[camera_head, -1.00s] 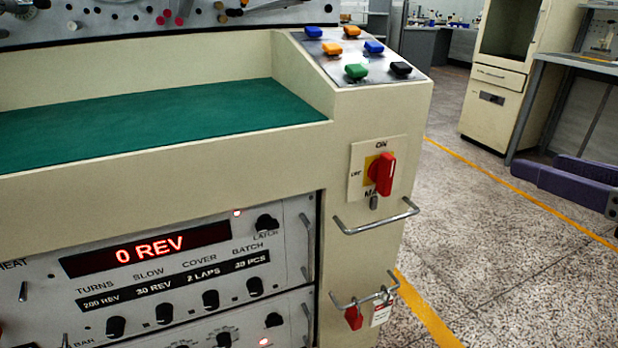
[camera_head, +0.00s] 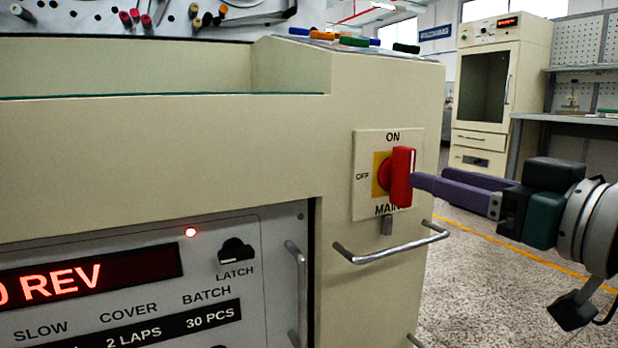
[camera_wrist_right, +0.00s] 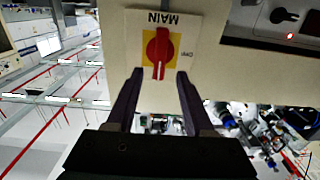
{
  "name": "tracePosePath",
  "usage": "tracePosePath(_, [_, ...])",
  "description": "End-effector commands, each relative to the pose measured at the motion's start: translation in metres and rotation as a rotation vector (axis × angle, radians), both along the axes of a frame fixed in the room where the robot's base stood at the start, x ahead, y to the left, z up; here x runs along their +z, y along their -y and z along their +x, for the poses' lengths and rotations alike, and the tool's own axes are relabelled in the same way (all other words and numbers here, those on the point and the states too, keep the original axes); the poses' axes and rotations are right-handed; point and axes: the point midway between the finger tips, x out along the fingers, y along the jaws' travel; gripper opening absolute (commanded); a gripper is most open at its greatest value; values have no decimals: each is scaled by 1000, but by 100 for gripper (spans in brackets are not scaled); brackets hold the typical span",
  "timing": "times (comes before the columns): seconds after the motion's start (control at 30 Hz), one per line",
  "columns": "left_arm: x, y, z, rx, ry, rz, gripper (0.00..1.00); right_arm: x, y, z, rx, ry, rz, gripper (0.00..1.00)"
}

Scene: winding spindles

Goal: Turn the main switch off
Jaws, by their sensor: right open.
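The main switch is a red rotary handle (camera_head: 402,177) on a yellow square, on a white plate (camera_head: 364,197) marked ON, OFF and MAIN. The handle stands upright, towards ON. My right gripper (camera_head: 430,177) comes in from the right, open and empty, its purple fingertips close in front of the handle. In the right wrist view the picture is upside down; the handle (camera_wrist_right: 159,50) lies between the lines of the two open fingers (camera_wrist_right: 160,73). I cannot tell whether a fingertip touches it. My left gripper is not in view.
A metal bar handle (camera_head: 390,243) juts out just below the switch plate. A panel with a lit red display (camera_head: 90,285) is at lower left. The floor to the right is open.

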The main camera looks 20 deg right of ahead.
Motion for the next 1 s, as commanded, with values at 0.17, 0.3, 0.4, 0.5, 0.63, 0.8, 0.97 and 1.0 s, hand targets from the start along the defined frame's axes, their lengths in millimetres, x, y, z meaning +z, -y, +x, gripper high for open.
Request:
tracePosePath(0.17, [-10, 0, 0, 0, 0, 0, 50, -1, -2, 28, 0, 3, -2, 52])
tracePosePath(0.3, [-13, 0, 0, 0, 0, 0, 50, -1, -3, 42, 0, 2, -1, 52])
tracePosePath(0.4, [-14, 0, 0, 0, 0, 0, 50, -1, -4, 48, -1, 0, 0, 52])
tracePosePath(0.5, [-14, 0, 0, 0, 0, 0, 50, -1, -4, 52, -1, -1, 0, 52])
tracePosePath(0.63, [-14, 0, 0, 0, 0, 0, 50, -1, -4, 53, -2, -2, 0, 52])
tracePosePath(0.8, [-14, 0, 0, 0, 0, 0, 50, -1, -4, 53, -1, -2, 0, 51])
tracePosePath(0.97, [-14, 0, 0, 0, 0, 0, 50, -1, -4, 52, -1, -2, 0, 33])
tracePosePath(1.0, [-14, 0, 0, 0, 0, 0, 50, -1, -4, 52, -1, -2, 0, 29])
